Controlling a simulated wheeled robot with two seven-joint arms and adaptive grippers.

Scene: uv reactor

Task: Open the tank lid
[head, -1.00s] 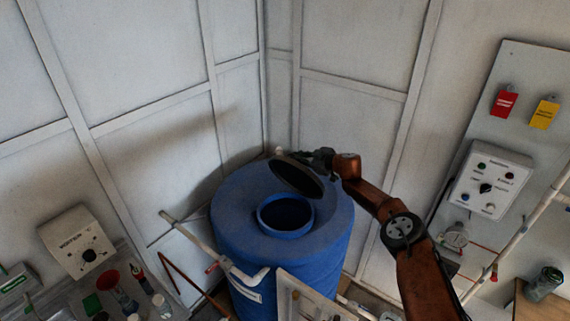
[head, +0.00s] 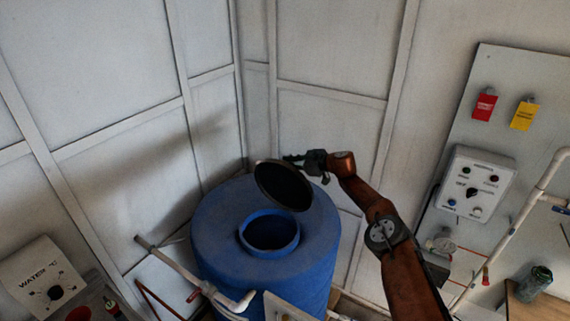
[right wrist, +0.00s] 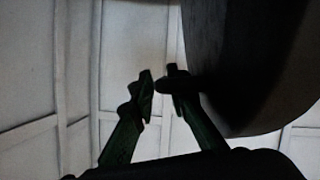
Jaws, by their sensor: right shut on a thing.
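The blue tank (head: 312,245) stands in the corner of the room. Its round opening (head: 270,232) is uncovered, with a dark inside. The dark round lid (head: 283,186) is off the opening, tilted up in the air above its back right side. My right gripper (head: 300,160) is shut on the lid at its upper edge. In the right wrist view the lid (right wrist: 245,70) fills the right side, dark, and my right fingertips (right wrist: 160,85) are at a small knob on its face. My left gripper is in neither view.
White pipes (head: 190,275) run in front of the tank. A grey panel with a control box (head: 478,185), a red tag (head: 485,105) and a yellow tag (head: 524,115) is on the right wall. A water control box (head: 45,278) stands at lower left. Panelled walls close in behind the tank.

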